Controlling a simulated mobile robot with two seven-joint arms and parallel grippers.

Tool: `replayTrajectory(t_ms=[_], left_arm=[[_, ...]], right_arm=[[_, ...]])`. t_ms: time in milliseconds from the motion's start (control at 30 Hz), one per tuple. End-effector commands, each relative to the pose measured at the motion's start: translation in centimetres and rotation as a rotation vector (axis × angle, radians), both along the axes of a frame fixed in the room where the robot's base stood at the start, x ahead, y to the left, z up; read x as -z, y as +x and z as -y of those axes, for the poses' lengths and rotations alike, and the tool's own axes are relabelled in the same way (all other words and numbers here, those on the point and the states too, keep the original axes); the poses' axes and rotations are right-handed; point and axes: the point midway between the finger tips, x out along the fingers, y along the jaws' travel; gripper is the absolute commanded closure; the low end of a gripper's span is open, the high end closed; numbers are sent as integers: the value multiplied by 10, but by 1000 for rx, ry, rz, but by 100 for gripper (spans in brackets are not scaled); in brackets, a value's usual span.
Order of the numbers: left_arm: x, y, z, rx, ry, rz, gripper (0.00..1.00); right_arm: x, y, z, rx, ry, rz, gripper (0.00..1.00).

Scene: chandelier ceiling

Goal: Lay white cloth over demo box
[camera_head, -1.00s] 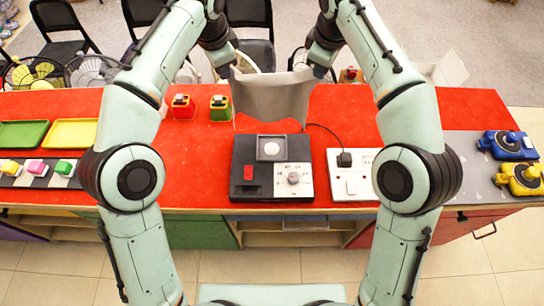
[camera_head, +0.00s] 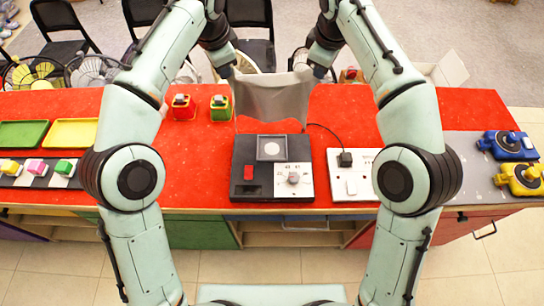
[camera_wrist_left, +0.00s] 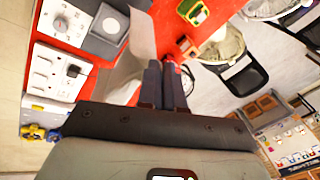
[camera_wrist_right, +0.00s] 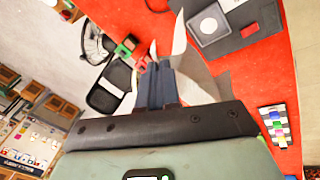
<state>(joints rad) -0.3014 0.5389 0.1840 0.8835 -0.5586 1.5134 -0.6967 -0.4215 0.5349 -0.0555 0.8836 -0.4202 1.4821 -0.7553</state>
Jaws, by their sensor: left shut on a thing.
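The white cloth (camera_head: 272,98) hangs upright, stretched between my two grippers behind the demo box. My left gripper (camera_head: 231,70) is shut on its upper left corner, and my right gripper (camera_head: 318,69) is shut on its upper right corner. The cloth also shows at the fingertips in the left wrist view (camera_wrist_left: 142,36) and right wrist view (camera_wrist_right: 179,36). The demo box (camera_head: 246,178), black with a white dial panel and grey square plate, sits uncovered on the red table. It shows in the left wrist view (camera_wrist_left: 92,42) and right wrist view (camera_wrist_right: 240,16).
A white socket panel (camera_head: 351,187) with a black plug stands right of the box on the red table (camera_head: 206,160). Red (camera_head: 183,108) and green (camera_head: 220,108) small containers stand at the back left. Yellow and blue devices (camera_head: 508,146) sit far right.

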Motion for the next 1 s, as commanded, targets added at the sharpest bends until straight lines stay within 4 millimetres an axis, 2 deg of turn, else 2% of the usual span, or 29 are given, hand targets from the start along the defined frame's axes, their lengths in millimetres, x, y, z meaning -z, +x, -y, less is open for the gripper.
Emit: replayTrajectory(t_ms=[500, 633, 767, 1000], left_arm=[[0, 0, 0, 0, 0, 1, 100], [3, 6, 0, -1, 0, 13, 100], [11, 21, -1, -3, 0, 49, 100], [33, 63, -3, -11, -3, 153, 100]], right_arm=[[0, 0, 0, 0, 0, 1, 100], [3, 6, 0, 1, 0, 13, 100], [12, 21, 1, 4, 0, 49, 100], [33, 63, 3, 10, 2, 153, 100]])
